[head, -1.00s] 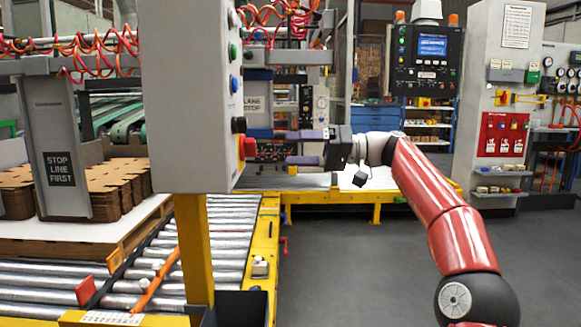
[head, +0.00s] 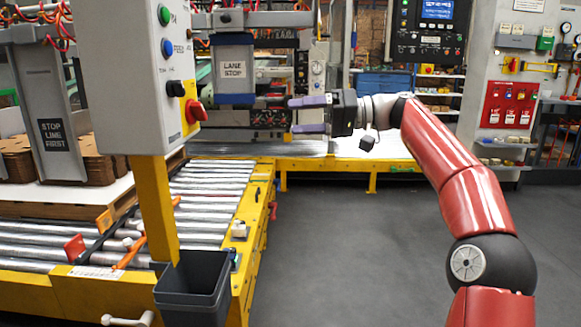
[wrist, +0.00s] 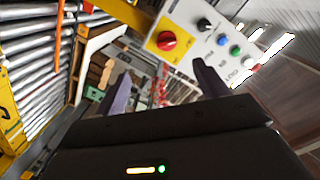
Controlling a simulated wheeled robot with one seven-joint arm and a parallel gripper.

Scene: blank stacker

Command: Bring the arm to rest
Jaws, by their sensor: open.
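My red arm (head: 440,150) reaches up from the lower right and bends to the left in the head view. My gripper (head: 292,116) is at its end, pointing left, with its two purple fingers apart and nothing between them. It hangs in the air to the right of the grey control box (head: 125,80), apart from its red knob (head: 195,111). In the wrist view, the two fingers (wrist: 160,85) are spread, with the control box (wrist: 213,40) beyond them and its red knob (wrist: 167,41) up between the fingertips.
The roller conveyor (head: 205,200) with a yellow frame runs along the left. A dark bin (head: 195,285) hangs at its front end. The grey floor (head: 330,250) is clear in the middle.

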